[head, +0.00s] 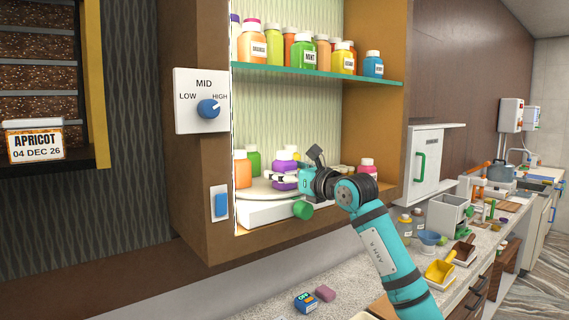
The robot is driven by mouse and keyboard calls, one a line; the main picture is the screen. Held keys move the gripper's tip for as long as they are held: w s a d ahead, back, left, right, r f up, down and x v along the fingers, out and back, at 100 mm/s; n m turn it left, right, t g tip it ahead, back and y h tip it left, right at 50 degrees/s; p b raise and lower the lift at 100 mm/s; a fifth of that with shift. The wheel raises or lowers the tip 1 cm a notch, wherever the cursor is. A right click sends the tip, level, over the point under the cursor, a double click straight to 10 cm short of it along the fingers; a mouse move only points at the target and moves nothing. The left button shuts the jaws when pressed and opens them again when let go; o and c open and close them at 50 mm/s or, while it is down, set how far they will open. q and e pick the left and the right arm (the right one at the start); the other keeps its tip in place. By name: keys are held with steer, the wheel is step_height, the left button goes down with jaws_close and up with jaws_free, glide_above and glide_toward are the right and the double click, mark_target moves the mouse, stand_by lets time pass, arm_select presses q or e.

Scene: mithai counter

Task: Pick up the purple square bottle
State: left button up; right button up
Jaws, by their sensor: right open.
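The purple bottle (284,161) stands on a round white turntable (258,196) on the lower shelf of the wall cabinet. My right gripper (272,177) reaches in from the right, with its pale fingers open across the bottle's body and hiding part of it. I cannot tell whether the fingers touch the bottle. My left gripper is not in view.
An orange bottle (242,171) and a green bottle (254,160) stand left of the purple one, and a pink bottle (367,169) stands to the right. The green shelf (320,75) above carries several bottles. A counter with scoops lies below right.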

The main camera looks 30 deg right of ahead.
steer(key=shift+w+a, duration=0.1)
steer(key=shift+w, duration=0.45)
steer(key=shift+s, duration=0.1)
steer(key=c, duration=1.3)
steer(key=shift+c, duration=0.7)
